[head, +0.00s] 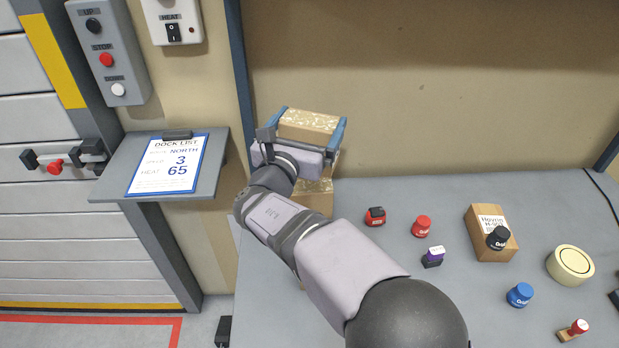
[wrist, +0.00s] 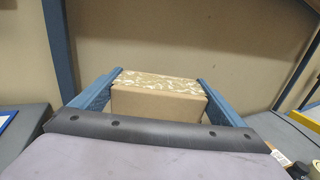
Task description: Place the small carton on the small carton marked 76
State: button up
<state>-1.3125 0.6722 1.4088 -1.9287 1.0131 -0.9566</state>
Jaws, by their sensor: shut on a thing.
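My gripper (head: 312,115) is shut on a small brown carton (head: 307,132) with a strip of patterned tape across its top. The wrist view also shows this carton (wrist: 155,102) level between the two blue fingers. Below it in the head view, another taped carton (head: 314,201) stands at the bench's back left corner, partly hidden by my gripper and arm. I cannot read a 76 on any carton. Whether the held carton touches the one below is hidden.
The grey bench (head: 380,285) holds a red stamp (head: 375,216), another red stamp (head: 421,227), a purple one (head: 433,257), a labelled box (head: 488,245) and a tape roll (head: 570,265). A wall is close behind. A dock list (head: 168,165) lies on a shelf at left.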

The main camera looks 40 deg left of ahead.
jog(key=shift+f+p, duration=0.95)
jog(key=shift+f, duration=3.85)
jog(key=shift+f, duration=0.15)
jog(key=o, duration=1.4)
jog(key=shift+o, duration=0.2)
jog(key=shift+s+d, duration=0.1)
jog(key=shift+s, duration=0.1)
jog(key=b+v, duration=0.3)
jog(key=v, duration=0.8)
jog(key=shift+s, duration=0.3)
jog(key=shift+d, duration=0.1)
